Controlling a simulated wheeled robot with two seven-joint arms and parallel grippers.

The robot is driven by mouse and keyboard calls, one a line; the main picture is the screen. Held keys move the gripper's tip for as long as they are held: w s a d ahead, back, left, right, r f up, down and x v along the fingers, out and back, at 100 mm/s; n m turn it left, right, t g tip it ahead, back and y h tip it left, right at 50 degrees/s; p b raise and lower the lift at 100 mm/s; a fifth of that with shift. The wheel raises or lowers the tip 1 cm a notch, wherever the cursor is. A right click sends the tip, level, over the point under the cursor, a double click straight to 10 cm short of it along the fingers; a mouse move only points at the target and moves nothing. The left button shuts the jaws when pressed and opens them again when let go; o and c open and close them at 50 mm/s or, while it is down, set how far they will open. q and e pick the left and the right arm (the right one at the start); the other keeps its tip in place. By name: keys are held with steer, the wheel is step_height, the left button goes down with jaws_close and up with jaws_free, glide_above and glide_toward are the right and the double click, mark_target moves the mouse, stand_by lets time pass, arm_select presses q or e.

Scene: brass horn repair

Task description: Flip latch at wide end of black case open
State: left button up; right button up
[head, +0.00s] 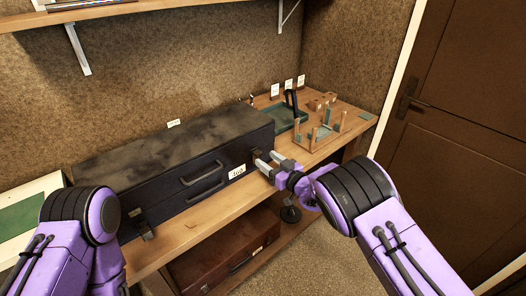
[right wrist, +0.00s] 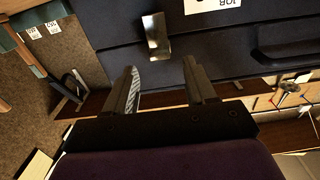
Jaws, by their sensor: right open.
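The long black case (head: 150,165) lies shut on the wooden bench, its front face toward me. A metal latch (head: 257,154) sits on that face near its right end, and it also shows in the right wrist view (right wrist: 156,36). A second latch (head: 142,224) is near the left end. I cannot tell from these frames whether either latch is flipped. My right gripper (head: 266,163) is open and empty, its fingertips close to the right latch. In the right wrist view the fingers (right wrist: 162,72) point toward the latch, which appears just beyond them.
The case handle (head: 203,174) and a white label (head: 237,171) lie left of the right latch. A green tray (head: 284,116) and a wooden pegged stand (head: 320,137) are right of the case. A brown case (head: 225,252) sits on the shelf below. A wall shelf (head: 100,14) hangs above.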

steer(key=shift+x, duration=1.85)
steer(key=shift+c, duration=0.3)
